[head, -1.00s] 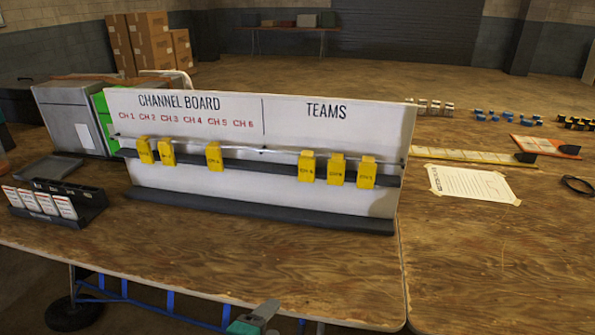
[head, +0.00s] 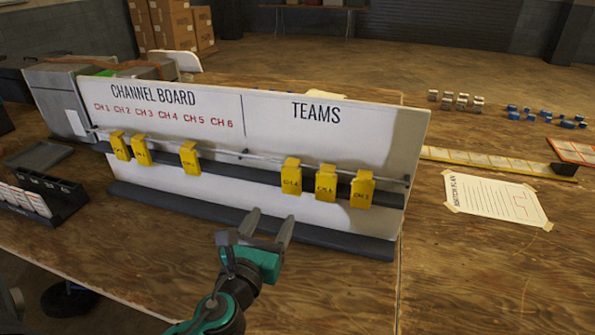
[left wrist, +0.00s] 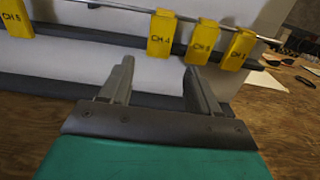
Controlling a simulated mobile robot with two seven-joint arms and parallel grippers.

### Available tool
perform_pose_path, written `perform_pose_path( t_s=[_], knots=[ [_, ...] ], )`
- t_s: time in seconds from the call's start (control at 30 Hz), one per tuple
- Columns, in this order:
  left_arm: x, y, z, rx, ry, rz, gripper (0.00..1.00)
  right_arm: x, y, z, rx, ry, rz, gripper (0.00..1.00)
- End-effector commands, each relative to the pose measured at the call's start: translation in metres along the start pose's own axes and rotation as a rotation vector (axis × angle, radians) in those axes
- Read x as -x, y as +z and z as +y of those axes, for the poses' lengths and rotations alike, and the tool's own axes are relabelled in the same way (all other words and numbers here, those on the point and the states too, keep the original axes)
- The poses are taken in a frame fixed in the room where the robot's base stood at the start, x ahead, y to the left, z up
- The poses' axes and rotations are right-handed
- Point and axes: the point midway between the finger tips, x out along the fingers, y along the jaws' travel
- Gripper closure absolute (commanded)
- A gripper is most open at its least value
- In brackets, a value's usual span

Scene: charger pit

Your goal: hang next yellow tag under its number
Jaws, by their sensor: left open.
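The white channel board (head: 350,150) stands on the table with red CH numbers on its left part and TEAMS on its right. Three yellow tags hang on its rail at the left; the third of them (head: 189,158) appears to read CH 5. Three more hang under TEAMS: the CH 4 tag (head: 291,176), a middle tag (head: 326,183) that seems to read CH 6, and the CH 3 tag (head: 362,190). My left gripper (head: 268,226) is open and empty, in front of the board and below the CH 4 tag (left wrist: 162,36). My right gripper is out of view.
A dark ledge (head: 330,236) runs along the board's foot. A black holder with white cards (head: 60,203) stands at the left. A paper sheet (head: 495,200) lies at the right. The wooden table is clear in front of the board.

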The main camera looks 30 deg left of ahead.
Motion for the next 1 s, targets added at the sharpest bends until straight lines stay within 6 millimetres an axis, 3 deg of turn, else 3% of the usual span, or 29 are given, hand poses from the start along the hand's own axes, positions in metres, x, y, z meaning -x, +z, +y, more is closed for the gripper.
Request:
perform_pose_path(
  t_s=[0.17, 0.6, 0.8, 1.0],
  knots=[
    [-0.018, 0.002, 0.000, 0.000, 0.000, -0.003, 0.38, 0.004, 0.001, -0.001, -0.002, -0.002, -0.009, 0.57],
    [-0.109, 0.001, 0.000, 0.000, 0.000, -0.001, 0.38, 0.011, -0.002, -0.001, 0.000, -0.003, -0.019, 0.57],
    [-0.127, 0.000, 0.000, 0.003, -0.001, 0.001, 0.38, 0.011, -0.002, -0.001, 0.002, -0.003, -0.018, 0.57],
    [-0.130, -0.001, 0.000, 0.003, -0.001, 0.002, 0.38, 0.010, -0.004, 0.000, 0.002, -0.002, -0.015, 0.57]
  ],
)
